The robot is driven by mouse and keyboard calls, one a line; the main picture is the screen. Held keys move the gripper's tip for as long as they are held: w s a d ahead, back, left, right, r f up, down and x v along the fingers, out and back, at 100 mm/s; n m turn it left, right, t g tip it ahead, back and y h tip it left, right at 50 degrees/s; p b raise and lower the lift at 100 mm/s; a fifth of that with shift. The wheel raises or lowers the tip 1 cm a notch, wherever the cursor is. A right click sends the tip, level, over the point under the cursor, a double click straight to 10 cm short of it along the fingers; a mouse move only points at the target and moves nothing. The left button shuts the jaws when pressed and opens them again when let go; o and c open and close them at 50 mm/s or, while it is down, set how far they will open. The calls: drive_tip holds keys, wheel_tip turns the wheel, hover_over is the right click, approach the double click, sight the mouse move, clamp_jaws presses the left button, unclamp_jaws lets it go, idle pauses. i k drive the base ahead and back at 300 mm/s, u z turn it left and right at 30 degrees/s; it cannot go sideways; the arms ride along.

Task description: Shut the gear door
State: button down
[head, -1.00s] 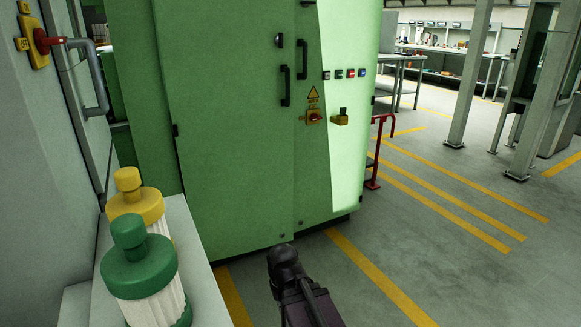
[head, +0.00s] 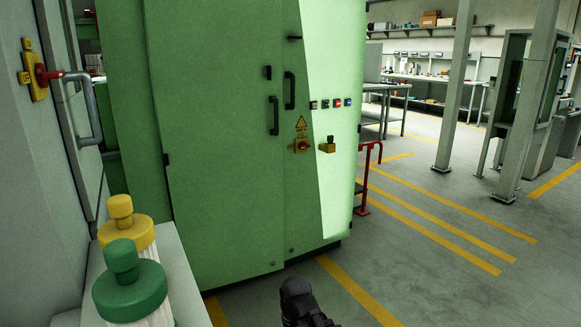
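No door here carries a label I can read as the gear door. A green cabinet stands ahead in the head view, with a wide front door (head: 215,150) bearing a black upright handle (head: 274,115). A second black handle (head: 290,90) is on the panel to its right. The door looks flush with that panel, with no clear gap. At the left edge, a grey machine has a panel with a grey bar handle (head: 92,110) and a red lever on a yellow plate (head: 40,72). A dark rounded part of my arm shows at the bottom; my gripper's fingers are not visible.
Yellow-capped (head: 120,222) and green-capped (head: 130,285) containers stand on a grey ledge (head: 185,270) at lower left. A red rail (head: 367,175) stands beside the cabinet. Grey posts (head: 456,90) stand farther right. The floor (head: 430,285) at right is open, with yellow lines.

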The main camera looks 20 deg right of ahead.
sight(220, 119)
drive_tip(key=z, duration=0.2)
drive_tip(key=k, duration=0.5)
drive_tip(key=z, duration=1)
drive_tip(key=k, duration=0.85)
drive_tip(key=z, duration=0.2)
drive_tip(key=i, duration=1.05)
drive_tip(key=u, duration=0.8)
drive_tip(key=i, duration=0.7)
drive_tip(key=u, duration=0.8)
drive_tip(key=i, duration=0.75)
drive_tip(key=u, duration=0.25)
